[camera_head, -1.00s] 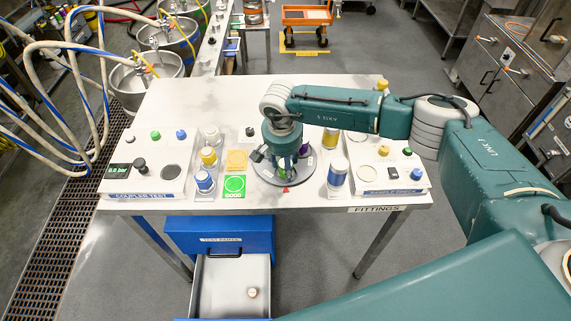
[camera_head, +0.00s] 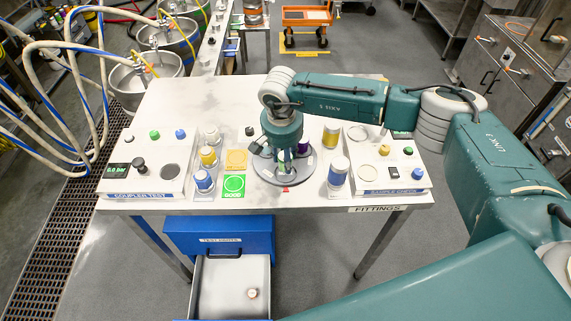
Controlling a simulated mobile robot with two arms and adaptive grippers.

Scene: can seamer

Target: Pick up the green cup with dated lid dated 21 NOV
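My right arm reaches in from the right. Its gripper (camera_head: 283,166) points down over a grey round plate (camera_head: 268,176) on the white table. A little green shows between and beneath the fingers, which may be the green cup, but the gripper mostly hides it. I cannot tell whether the fingers touch it or are closed. A purple-banded cup (camera_head: 303,146) stands beside the gripper on the right side of the plate. No lid date can be read at this size. My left gripper is not in view.
Yellow (camera_head: 208,157) and blue (camera_head: 203,181) banded cups stand left of the plate. Yellow (camera_head: 330,137) and blue (camera_head: 338,173) ones stand right. Test panels (camera_head: 150,185) and (camera_head: 395,188) flank them. A drawer (camera_head: 232,290) is open below. The table's back left is clear.

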